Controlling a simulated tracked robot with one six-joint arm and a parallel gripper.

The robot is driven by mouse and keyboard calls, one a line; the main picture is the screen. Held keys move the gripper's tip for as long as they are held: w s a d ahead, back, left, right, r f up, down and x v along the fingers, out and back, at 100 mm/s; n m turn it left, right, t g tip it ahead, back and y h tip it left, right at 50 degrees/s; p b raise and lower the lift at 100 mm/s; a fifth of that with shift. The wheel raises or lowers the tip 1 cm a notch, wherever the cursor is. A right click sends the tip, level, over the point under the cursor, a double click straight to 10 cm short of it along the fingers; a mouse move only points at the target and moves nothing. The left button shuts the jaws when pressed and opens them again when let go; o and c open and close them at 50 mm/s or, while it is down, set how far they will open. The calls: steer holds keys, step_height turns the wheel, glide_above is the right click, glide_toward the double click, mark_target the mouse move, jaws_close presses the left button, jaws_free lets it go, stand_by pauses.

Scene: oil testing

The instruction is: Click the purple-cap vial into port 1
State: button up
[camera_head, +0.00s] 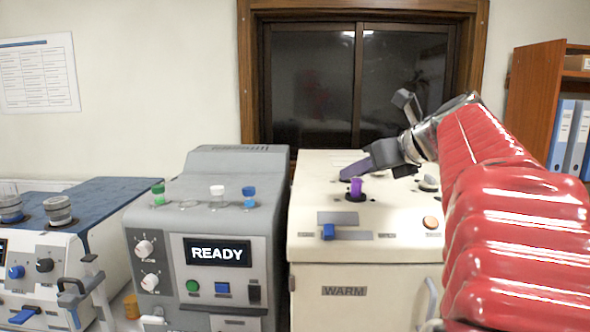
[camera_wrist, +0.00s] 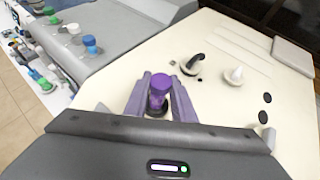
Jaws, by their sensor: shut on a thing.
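The purple-cap vial (camera_head: 356,187) stands upright in a dark round socket on top of the cream machine (camera_head: 352,272). My gripper (camera_head: 356,170) reaches in from the right, with its purple-grey fingers at the vial. In the wrist view the purple cap (camera_wrist: 161,83) sits between the two fingers of my gripper (camera_wrist: 160,92), which are shut on the vial. The vial's lower end is hidden in the socket. The grey machine (camera_head: 225,295) with the READY screen stands to the left, and its top holds green-, white- and blue-capped vials. I cannot read any port number.
A blue-capped vial (camera_head: 249,197), a white-capped vial (camera_head: 217,195) and a green-capped vial (camera_head: 158,194) stand on the grey machine. A black curved knob (camera_wrist: 190,64) and a white knob (camera_wrist: 234,75) rise from the cream top near my gripper. A window is behind.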

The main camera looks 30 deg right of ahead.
steer(key=shift+f, duration=1.5)
stand_by(1.8)
steer(key=o, duration=1.1)
steer(key=shift+o, duration=0.2)
steer(key=v, duration=1.3)
steer(key=shift+s, duration=0.35)
steer(key=shift+r, duration=0.15)
